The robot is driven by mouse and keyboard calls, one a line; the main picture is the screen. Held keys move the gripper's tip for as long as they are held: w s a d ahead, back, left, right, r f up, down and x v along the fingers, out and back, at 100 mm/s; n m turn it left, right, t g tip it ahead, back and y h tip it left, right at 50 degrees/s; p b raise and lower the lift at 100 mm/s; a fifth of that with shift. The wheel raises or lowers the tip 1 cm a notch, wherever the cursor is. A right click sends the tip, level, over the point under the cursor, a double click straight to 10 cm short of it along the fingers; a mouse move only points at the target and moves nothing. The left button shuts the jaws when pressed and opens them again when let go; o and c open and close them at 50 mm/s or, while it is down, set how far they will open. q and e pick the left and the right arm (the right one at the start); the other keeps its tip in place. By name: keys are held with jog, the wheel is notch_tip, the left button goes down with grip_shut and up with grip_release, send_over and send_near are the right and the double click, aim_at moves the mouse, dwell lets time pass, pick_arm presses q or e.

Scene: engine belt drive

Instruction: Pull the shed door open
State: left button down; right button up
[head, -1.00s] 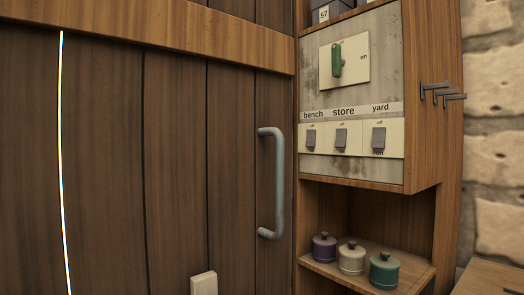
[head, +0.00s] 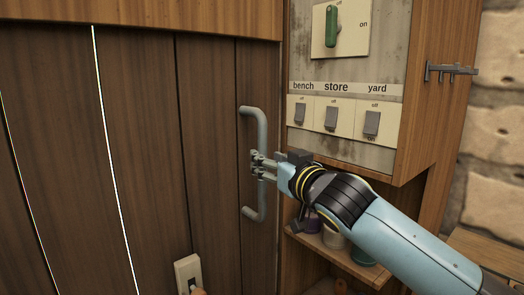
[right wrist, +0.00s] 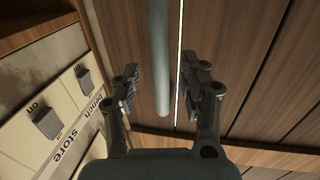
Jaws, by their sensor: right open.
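The shed door (head: 150,150) is made of dark brown upright planks and looks closed, with bright light showing through gaps between planks. Its grey bar handle (head: 262,125) stands upright near the door's right edge; it also shows in the right wrist view (right wrist: 160,60). My right gripper (head: 262,166) comes in from the lower right and is at the middle of the handle. In the right wrist view its two fingers (right wrist: 160,82) are apart, one on each side of the handle bar, with gaps visible. My left gripper is not in view.
A pale box (head: 187,272) is low on the door.

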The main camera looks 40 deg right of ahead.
jog(key=w, duration=0.3)
jog(key=shift+w+d, duration=0.2)
grip_shut()
jog(key=shift+w+f, duration=0.2)
dwell(0.5)
